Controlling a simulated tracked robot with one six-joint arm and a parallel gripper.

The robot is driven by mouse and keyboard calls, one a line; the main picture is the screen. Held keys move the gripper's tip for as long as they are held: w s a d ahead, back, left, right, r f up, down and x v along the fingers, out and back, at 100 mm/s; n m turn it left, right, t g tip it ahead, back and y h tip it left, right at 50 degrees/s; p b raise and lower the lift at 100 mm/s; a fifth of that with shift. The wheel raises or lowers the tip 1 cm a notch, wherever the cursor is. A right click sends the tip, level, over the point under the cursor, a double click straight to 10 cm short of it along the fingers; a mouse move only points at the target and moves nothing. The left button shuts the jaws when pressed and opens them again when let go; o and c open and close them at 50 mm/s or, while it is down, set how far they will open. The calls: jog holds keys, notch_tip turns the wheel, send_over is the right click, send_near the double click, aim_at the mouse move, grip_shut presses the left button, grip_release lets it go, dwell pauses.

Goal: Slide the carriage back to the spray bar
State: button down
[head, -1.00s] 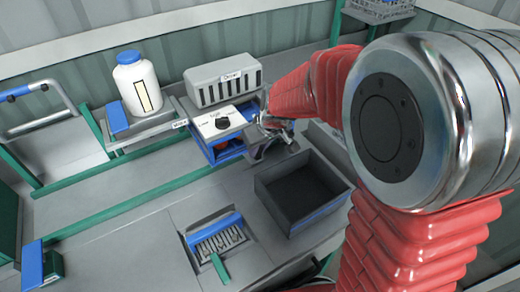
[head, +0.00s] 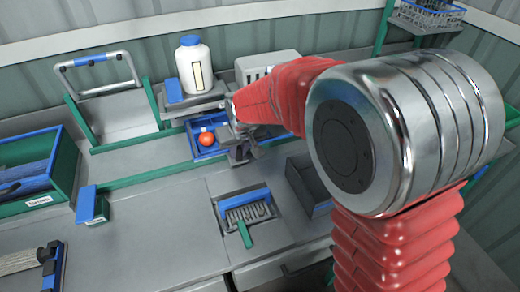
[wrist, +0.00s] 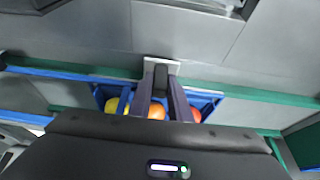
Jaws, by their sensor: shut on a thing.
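The carriage is a blue tray (head: 203,152) on the green rail, with a red tomato (head: 207,139) showing. In the wrist view the blue carriage (wrist: 212,103) holds yellow, orange and red tomatoes, partly behind my fingers. My gripper (head: 240,152) is at the carriage's near right side. In the wrist view my gripper (wrist: 160,78) is shut on the carriage's dark handle, by a grey plate (wrist: 150,62). The carriage is just in front of and below the grey shelf (head: 200,100) under a white bottle (head: 197,68). I cannot clearly tell the spray bar from this shelf.
The grey dryer (head: 265,62) is right of the bottle, partly behind my arm. A brush (head: 246,213) and a dark bin (head: 303,185) are in front. A green crate (head: 65,170) and a small blue-green block (head: 92,207) are at left. The bench between is clear.

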jog(key=s+a, duration=0.4)
jog(key=a, duration=0.7)
jog(key=s+a, duration=0.5)
jog(key=a, duration=0.5)
jog(key=s+a, duration=0.4)
jog(key=a, duration=0.7)
jog(key=shift+s+a, duration=0.3)
jog(key=c, duration=2)
grip_release()
jog(key=shift+a, duration=0.1)
jog(key=o, duration=0.4)
jog(key=shift+c, duration=0.2)
jog(key=shift+r, duration=0.1)
jog(key=v, duration=1.3)
jog(key=shift+s+r, duration=0.2)
jog(key=shift+n, duration=0.3)
